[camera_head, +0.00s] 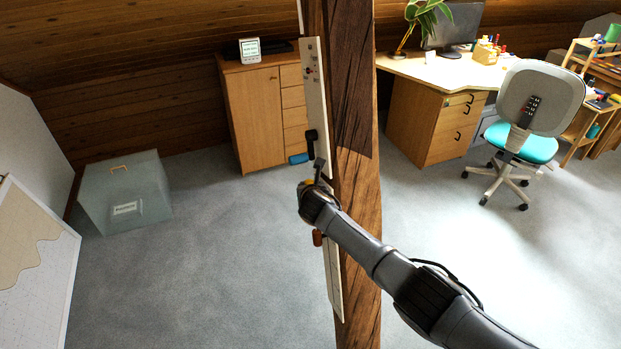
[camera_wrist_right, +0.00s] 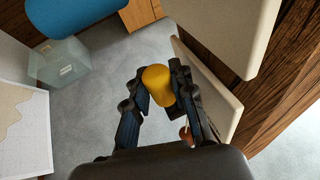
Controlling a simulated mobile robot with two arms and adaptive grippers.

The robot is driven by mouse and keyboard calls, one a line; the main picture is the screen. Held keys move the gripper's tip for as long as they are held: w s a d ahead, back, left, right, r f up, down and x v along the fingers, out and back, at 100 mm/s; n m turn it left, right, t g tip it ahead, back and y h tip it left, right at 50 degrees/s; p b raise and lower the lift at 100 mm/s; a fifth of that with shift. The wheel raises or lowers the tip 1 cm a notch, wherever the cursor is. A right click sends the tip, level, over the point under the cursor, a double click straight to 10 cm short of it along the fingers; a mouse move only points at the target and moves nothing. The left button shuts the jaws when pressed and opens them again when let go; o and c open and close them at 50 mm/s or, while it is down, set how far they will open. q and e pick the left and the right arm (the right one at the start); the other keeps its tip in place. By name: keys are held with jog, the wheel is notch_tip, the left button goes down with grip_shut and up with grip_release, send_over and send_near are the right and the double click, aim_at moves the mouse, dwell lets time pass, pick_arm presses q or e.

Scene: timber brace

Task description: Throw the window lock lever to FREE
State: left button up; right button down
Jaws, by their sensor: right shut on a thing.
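A yellow handle (camera_wrist_right: 157,84) sits between the fingers of my right gripper (camera_wrist_right: 160,80) in the right wrist view. My right gripper (camera_head: 316,180) is shut on it beside the timber post (camera_head: 354,90) in the head view, where the gripper mostly hides the handle. Just above is a blue handle (camera_head: 298,158), which also shows large in the wrist view (camera_wrist_right: 75,15). A red-brown handle (camera_head: 317,238) is below the gripper. I cannot read any FREE marking or tell which handle is the window lock lever. My left gripper is not in view.
A pale panel (camera_head: 316,95) runs down the post, with another pale strip (camera_head: 334,280) lower down. A grey box (camera_head: 125,190) and a wooden cabinet (camera_head: 254,110) stand behind left. A desk (camera_head: 425,72) and chair (camera_head: 537,95) stand right.

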jog(key=shift+w+g+p, duration=0.2)
jog(key=shift+g+p, duration=0.1)
jog(key=shift+p, duration=0.05)
dwell(0.4)
jog(key=c, duration=1.4)
grip_release()
jog(key=shift+v, duration=5.95)
jog(key=shift+a, duration=0.1)
